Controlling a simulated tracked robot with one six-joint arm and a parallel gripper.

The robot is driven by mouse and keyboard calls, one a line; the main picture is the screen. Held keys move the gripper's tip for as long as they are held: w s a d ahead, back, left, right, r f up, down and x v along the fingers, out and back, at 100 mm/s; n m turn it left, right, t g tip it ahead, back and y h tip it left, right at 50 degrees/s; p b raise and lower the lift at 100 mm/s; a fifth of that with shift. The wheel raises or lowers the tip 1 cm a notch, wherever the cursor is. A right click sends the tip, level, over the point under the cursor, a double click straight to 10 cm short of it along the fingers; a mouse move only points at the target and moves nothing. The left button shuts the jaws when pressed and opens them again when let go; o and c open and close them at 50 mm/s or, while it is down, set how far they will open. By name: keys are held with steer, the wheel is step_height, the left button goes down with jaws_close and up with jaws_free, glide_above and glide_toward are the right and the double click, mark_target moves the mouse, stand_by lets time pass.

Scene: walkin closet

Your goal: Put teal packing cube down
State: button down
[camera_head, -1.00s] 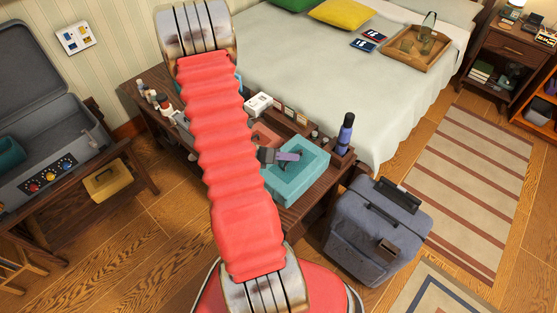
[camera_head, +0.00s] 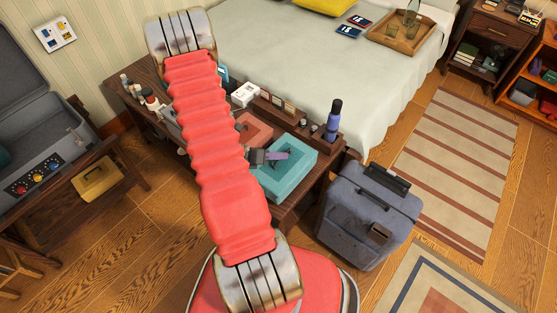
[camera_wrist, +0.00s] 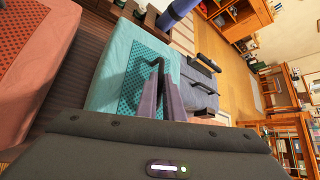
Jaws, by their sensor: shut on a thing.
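The teal packing cube (camera_head: 286,180) is at the front edge of the dark wooden bench (camera_head: 300,212), beside a coral packing cube (camera_head: 254,129). My gripper (camera_head: 280,156) is over its top; my arm hides part of the bench. In the wrist view the teal cube (camera_wrist: 106,88) shows a perforated top panel, and the gripper fingers (camera_wrist: 163,85) are close together on its strap. Whether the cube's underside touches the bench is hidden.
A blue-grey suitcase (camera_head: 366,215) stands on the floor right of the bench. A dark blue bottle (camera_head: 333,120) stands at the bench's right end. The bed (camera_head: 290,60) is behind. An open grey suitcase (camera_head: 35,165) is at left. The striped rug (camera_head: 455,180) is clear.

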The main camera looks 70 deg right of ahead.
mark_target(283, 161)
steer(key=shift+f, duration=1.5)
steer(key=c, duration=1.9)
jaws_free()
steer(key=v, duration=1.2)
steer(key=shift+s, duration=0.1)
